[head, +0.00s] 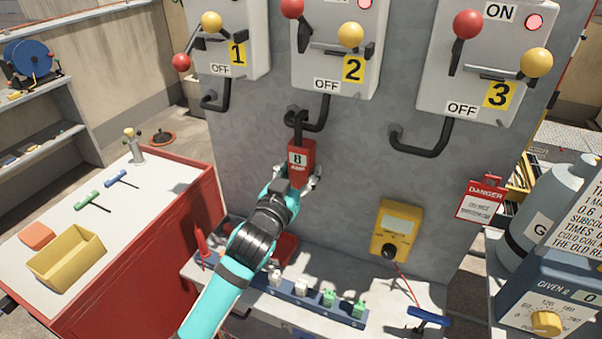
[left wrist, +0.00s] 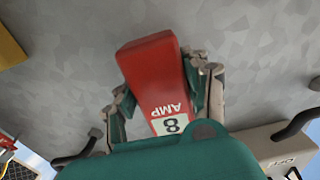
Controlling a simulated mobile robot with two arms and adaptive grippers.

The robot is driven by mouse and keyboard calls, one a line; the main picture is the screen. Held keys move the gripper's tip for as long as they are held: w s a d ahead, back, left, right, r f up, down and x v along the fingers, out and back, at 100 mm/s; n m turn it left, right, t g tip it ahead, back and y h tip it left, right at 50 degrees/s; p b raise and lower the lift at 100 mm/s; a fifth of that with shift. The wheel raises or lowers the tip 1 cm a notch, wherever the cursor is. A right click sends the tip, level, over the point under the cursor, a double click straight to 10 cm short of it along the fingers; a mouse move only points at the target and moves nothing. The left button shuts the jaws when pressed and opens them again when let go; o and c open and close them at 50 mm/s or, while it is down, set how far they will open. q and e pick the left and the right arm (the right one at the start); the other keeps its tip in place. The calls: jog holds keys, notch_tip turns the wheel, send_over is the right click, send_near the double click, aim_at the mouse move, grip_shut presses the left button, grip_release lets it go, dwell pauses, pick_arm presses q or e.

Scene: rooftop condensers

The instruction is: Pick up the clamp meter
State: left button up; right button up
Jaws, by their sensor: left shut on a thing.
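The clamp meter (head: 301,165) is red, with a dark hook-like jaw at its top and a pale display reading 8. My left gripper (head: 304,184) is shut on its body and holds it upright in front of the grey cabinet wall, above the shelf. The jaw is close to the black conduit under switch 2; I cannot tell if it touches it. In the left wrist view the red meter (left wrist: 155,75) sits between the two fingers of my left gripper (left wrist: 163,95), with the letters AMP upside down. My right gripper is not in view.
Switch boxes 1 (head: 232,40), 2 (head: 335,50) and 3 (head: 485,60) hang above with levers and black conduits. A red workbench (head: 180,240) is at left; a danger tag (head: 481,200) hangs right.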

pick_arm(q)
notch_tip(320, 180, up, 3)
jog(key=shift+f+b, duration=0.2)
jog(key=shift+b, duration=0.1)
jog(key=b+v, duration=0.2)
jog(key=v, duration=1.5)
jog(key=shift+s+f+b, duration=0.1)
jog(key=shift+s+b, duration=0.15)
jog(key=shift+b, duration=0.15)
grip_shut()
jog(key=shift+s+a, duration=0.2)
jog(key=shift+s, duration=0.1)
